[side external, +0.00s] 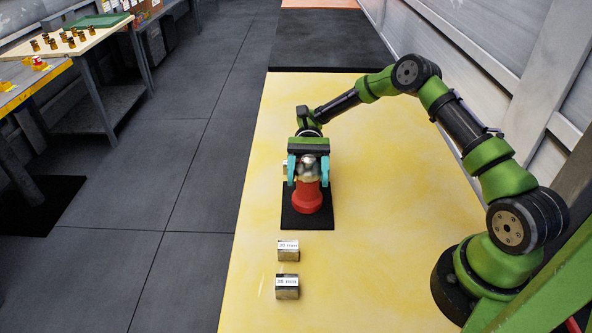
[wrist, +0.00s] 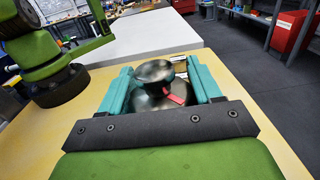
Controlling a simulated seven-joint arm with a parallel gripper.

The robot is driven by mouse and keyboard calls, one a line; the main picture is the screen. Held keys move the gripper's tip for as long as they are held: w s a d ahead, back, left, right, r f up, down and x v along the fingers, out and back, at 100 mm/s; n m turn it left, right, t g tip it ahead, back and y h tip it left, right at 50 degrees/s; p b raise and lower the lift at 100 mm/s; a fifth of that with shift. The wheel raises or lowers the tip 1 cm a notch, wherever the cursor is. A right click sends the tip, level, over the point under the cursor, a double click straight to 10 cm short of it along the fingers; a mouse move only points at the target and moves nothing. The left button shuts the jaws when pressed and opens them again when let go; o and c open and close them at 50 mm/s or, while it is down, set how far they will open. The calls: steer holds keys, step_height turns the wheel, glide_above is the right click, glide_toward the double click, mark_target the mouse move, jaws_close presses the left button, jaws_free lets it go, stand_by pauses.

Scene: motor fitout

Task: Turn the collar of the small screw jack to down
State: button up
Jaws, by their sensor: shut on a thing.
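The small screw jack (side external: 307,196) stands upright on a black mat (side external: 294,219) on the yellow table. It has a red base and a metal upper part. Its metal top (wrist: 154,72) and a red mark on the collar (wrist: 175,99) show in the wrist view. My gripper (side external: 308,170) is at the jack's upper part, with one teal finger on each side. It is shut on the collar, and its fingers (wrist: 160,90) flank the metal part in the wrist view. The jack's base is hidden in the wrist view.
A small pale item shows partly behind my gripper. The table (side external: 385,160) is clear to the right of the mat.

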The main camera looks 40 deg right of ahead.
steer(key=shift+n+g+h, duration=0.7)
steer(key=shift+g+h, duration=0.1)
steer(key=shift+s+d+h, duration=0.1)
steer(key=shift+h, duration=0.2)
stand_by(0.7)
stand_by(0.4)
steer(key=o, duration=1)
steer(key=shift+c, duration=0.2)
